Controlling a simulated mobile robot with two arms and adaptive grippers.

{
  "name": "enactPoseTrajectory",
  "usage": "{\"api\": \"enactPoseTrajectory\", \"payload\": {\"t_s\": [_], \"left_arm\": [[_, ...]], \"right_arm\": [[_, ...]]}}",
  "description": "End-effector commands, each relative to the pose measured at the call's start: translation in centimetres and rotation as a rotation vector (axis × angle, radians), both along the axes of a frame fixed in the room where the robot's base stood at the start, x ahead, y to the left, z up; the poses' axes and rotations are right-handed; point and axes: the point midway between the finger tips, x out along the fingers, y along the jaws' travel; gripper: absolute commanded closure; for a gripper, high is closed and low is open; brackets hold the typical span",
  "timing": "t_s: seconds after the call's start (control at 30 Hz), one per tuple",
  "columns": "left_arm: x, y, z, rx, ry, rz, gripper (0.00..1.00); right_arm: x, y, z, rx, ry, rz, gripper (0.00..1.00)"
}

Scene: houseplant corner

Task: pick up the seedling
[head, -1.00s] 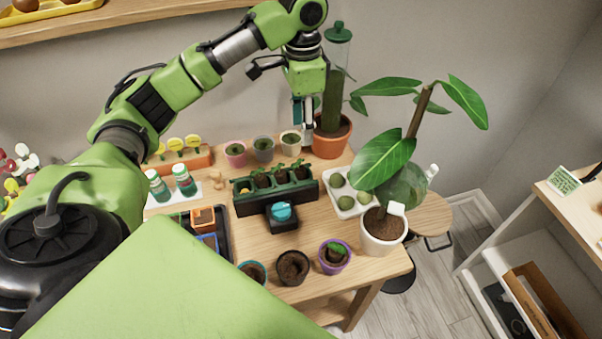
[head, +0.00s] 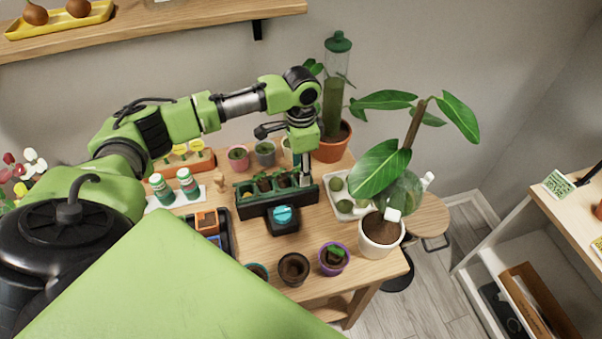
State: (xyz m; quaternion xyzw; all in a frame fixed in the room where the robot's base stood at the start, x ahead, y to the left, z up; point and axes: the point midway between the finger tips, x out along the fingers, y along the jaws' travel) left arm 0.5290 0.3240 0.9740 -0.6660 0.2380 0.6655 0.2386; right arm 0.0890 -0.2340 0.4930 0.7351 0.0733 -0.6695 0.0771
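Another small plant grows in a purple pot (head: 333,260) at the table's front. My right gripper is not in view.
A tall leafy plant in a white pot (head: 380,236) stands at the right, beside a white tray of round cacti (head: 344,208). A terracotta pot (head: 332,147) with a tall bottle-covered cactus is behind. Small pots (head: 265,150) line the back. A dark pot (head: 293,268) is in front.

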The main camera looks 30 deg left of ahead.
Motion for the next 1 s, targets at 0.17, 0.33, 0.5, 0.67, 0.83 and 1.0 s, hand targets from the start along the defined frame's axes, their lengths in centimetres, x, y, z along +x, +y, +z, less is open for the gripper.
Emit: {"api": "enactPoseTrajectory", "payload": {"t_s": [0.17,0.33,0.5,0.67,0.83,1.0], "left_arm": [[0.0,0.0,-0.6,0.001,-0.001,0.000,0.58],[0.0,0.0,-0.6,0.001,-0.001,0.000,0.69],[0.0,0.0,-0.6,0.001,-0.001,0.000,0.87],[0.0,0.0,-0.6,0.001,-0.001,0.000,0.87],[0.1,0.0,-0.4,0.000,-0.002,0.000,0.87],[0.1,0.0,0.8,-0.002,-0.004,0.000,0.87]], "right_arm": [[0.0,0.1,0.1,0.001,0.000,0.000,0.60],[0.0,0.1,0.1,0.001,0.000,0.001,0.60],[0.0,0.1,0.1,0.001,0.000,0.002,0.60],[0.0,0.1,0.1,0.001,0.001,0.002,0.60],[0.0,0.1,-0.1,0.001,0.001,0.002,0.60],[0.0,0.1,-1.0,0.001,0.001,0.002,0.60]]}}
